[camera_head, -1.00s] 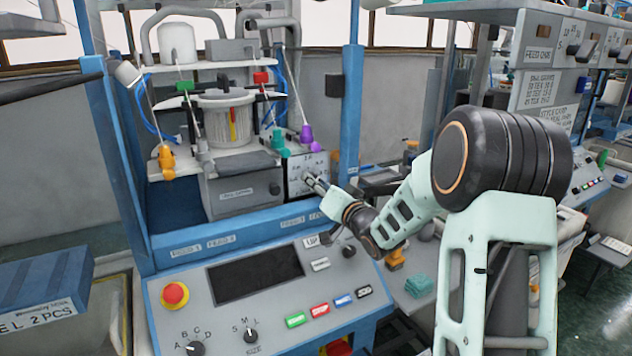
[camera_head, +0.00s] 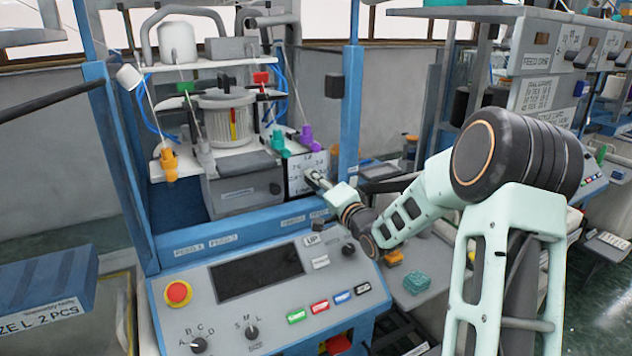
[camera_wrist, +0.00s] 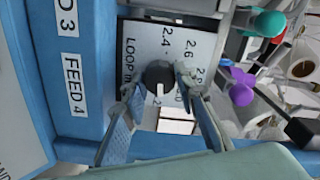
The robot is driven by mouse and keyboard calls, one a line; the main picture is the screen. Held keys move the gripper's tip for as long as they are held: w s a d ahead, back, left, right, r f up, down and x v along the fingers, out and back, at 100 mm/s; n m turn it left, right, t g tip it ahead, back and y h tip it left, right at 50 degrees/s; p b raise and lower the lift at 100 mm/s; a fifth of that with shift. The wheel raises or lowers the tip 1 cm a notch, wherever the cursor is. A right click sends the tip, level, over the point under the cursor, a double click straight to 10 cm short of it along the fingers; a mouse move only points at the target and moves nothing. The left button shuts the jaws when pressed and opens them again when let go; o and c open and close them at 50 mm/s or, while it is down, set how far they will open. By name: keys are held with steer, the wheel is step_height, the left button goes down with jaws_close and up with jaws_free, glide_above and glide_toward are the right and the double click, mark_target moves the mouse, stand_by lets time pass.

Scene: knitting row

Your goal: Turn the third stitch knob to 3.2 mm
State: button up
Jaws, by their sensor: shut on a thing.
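A dark round knob (camera_wrist: 158,76) with a white pointer line sits on a white dial plate (camera_wrist: 150,48) in the wrist view. The pointer runs toward the bottom of that picture. The plate reads 2.4, 2.6 and 2.8, with a partly covered "LOOP" label; marks lower down are hidden by my fingers. My gripper (camera_wrist: 160,95) is shut on the knob, one finger on each side. In the head view my gripper (camera_head: 313,178) reaches the dial plate (camera_head: 298,170) from the right, and the knob is hard to make out.
A blue rail (camera_wrist: 85,45) with feed labels runs beside the plate. Purple (camera_head: 307,137) and teal (camera_head: 279,142) cones stand just above the plate. A blue post (camera_head: 351,120) rises close to my arm. The sloped control panel (camera_head: 270,300) lies below.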

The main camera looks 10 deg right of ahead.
stand_by(0.3)
steer(key=o, duration=1.2)
steer(key=shift+c, duration=0.2)
steer(key=v, duration=1.2)
